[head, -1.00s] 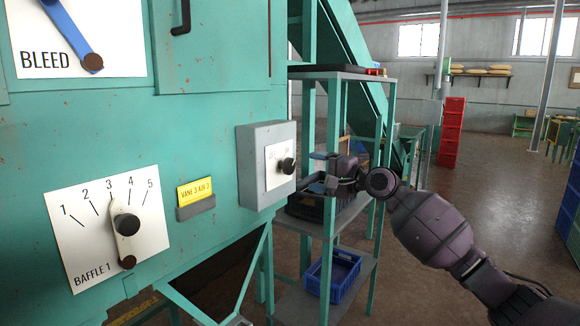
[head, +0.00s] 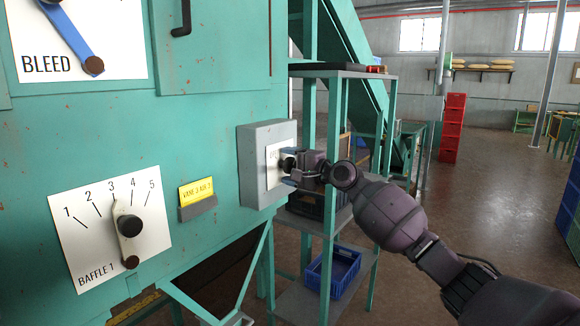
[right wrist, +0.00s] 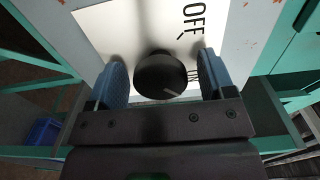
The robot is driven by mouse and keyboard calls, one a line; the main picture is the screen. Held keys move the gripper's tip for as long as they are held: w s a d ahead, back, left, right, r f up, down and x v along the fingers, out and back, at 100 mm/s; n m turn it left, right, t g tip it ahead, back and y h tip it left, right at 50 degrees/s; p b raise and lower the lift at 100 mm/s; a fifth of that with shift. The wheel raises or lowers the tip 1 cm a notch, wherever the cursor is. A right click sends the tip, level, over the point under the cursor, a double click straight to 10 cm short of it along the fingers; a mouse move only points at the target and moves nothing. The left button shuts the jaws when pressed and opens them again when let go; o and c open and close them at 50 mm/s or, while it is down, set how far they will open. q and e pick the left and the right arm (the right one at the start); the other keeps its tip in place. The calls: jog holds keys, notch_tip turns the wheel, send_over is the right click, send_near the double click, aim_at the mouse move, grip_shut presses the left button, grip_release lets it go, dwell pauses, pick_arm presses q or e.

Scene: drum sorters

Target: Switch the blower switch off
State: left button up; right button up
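The blower switch is a round black knob (right wrist: 161,75) on a white plate (right wrist: 125,25) lettered OFF, with more lettering partly hidden. It sits on a grey box (head: 252,165) fixed to the green machine; in the head view the knob (head: 287,164) is partly covered by my right gripper. My right gripper (right wrist: 161,80) is open, its two blue-padded fingers on either side of the knob, with a gap showing on each side. The knob's pale mark points toward the lower right in the right wrist view. My left gripper is not in view.
The machine carries a BAFFLE 1 lever (head: 128,225), a blue BLEED lever (head: 72,35) and a yellow tag (head: 195,191). A green shelf rack (head: 345,75) with a blue crate (head: 333,268) stands just behind the box. Open floor lies to the right.

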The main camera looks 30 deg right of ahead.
jog(key=c, duration=0.9)
